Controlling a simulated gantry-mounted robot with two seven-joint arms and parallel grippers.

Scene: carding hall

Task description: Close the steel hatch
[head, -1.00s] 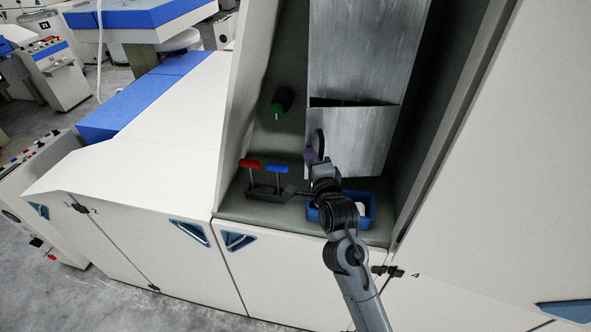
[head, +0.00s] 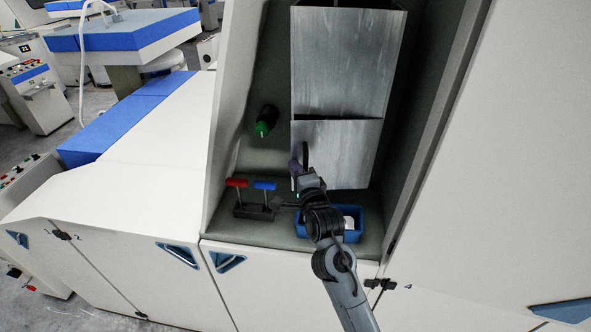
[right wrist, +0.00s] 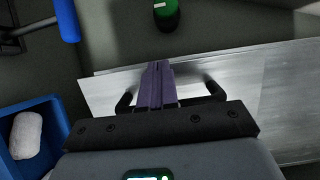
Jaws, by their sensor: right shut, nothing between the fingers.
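The steel hatch (head: 345,152) is the lower grey metal panel on the tall steel chute (head: 345,60) in the recess. A thin dark gap shows along its top edge, so it looks slightly ajar. A black bar handle (head: 305,153) stands on its left part; its ends also show in the right wrist view (right wrist: 214,92). My right gripper (head: 294,167) is at the hatch's lower left, by the handle. Its purple fingers (right wrist: 156,75) are shut and empty, and they cover the handle's middle. Whether they touch the hatch I cannot tell. My left gripper is not in view.
A black block with a red lever (head: 237,184) and a blue lever (head: 264,186) stands left of my right arm. A blue bin (head: 357,215) holding a white item is beneath the hatch. A green-ended black object (head: 264,127) is on the recess's left side.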

